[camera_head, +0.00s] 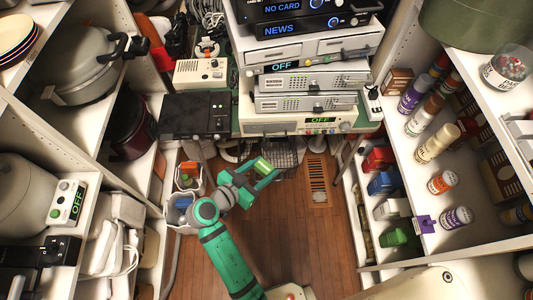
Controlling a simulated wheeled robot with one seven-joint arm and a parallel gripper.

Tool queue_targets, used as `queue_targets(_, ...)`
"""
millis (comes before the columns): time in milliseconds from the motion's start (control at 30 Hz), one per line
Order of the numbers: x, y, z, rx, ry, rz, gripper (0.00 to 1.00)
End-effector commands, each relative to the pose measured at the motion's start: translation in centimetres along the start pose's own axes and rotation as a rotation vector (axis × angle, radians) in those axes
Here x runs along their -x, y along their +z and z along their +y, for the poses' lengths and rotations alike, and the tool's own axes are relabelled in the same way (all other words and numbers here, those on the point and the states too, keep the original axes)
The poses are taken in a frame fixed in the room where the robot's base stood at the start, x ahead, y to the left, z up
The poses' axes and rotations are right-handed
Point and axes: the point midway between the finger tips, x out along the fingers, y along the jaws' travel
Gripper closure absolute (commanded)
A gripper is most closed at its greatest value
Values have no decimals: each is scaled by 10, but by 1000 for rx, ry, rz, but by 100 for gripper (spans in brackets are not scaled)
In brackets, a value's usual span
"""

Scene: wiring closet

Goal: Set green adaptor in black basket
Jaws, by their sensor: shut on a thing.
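The green adaptor (263,165) is a small light-green piece between the fingers of my gripper (265,170). My gripper is shut on it and holds it up in front of the equipment desk. A black wire basket (284,152) shows under the front of the desk, just behind and to the right of my gripper. My gripper and the adaptor overlap its left front part in this view. The basket's inside is dark and hard to make out.
White bins (182,205) with small items stand left of my arm. A floor vent (316,180) lies to the right. Shelves line both sides, with several spice jars (441,182) on the right. Stacked electronics (310,100) stand above the basket. The wooden floor (310,240) is clear in front.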

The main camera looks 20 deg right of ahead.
Motion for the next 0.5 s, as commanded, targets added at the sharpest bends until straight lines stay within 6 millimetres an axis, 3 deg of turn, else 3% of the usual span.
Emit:
queue_targets(267,-56,5,-34,0,2,1,76)
queue_targets(500,-95,31,-53,3,0,0,76)
